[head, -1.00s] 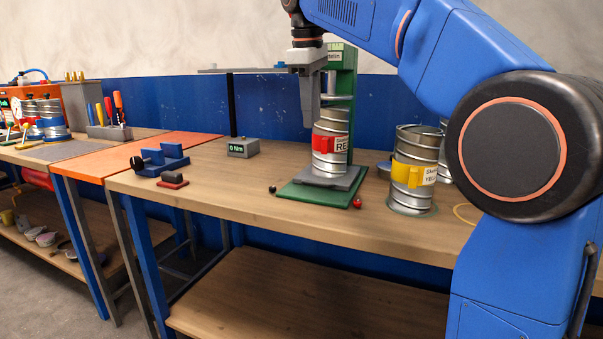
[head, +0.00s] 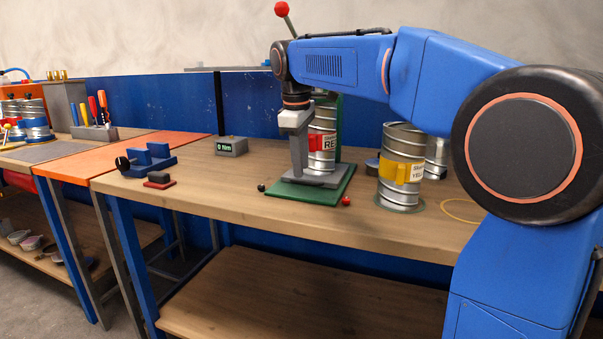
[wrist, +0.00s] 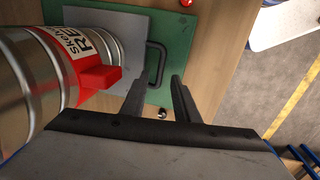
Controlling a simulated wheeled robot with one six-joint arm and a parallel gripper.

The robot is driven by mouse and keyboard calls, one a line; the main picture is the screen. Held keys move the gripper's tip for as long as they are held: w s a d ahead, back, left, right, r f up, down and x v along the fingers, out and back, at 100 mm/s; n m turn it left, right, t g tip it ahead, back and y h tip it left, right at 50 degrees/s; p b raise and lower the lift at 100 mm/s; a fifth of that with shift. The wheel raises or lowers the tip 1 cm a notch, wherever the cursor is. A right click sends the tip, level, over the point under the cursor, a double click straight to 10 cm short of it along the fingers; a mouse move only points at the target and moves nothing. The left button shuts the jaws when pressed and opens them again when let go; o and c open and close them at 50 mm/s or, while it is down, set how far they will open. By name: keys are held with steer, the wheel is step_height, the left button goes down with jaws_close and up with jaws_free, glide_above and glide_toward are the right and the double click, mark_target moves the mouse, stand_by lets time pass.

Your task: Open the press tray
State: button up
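The press tray (head: 333,181) is a flat grey plate on the green press base (head: 340,193). A can with a red clip and a "RE…" label (head: 322,133) stands on it. In the wrist view the tray (wrist: 118,22) has a dark U-shaped handle (wrist: 162,62) on its edge. My gripper (wrist: 160,80) is open and empty, pointing down close to the handle. In the wrist view the handle bar lies between the fingertips, but I cannot tell whether they are level with it. In the head view my gripper (head: 299,174) is at the tray's left front side and hides the handle.
A yellow-clipped can (head: 401,172) stands right of the press. A red ball (head: 346,201) and a black ball (head: 261,187) lie by the base. A grey display box (head: 231,147) and a blue fixture (head: 147,160) stand to the left.

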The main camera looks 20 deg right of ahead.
mark_target(302, 182)
steer(key=shift+w+d+f, duration=0.1)
steer(key=shift+f, duration=0.7)
steer(key=shift+w+d+f, duration=0.1)
steer(key=shift+f, duration=0.7)
jaws_close()
steer(key=s+a, duration=0.8)
steer(key=s, duration=0.3)
steer(key=shift+s+a, duration=0.2)
jaws_free()
steer(key=shift+r, duration=0.1)
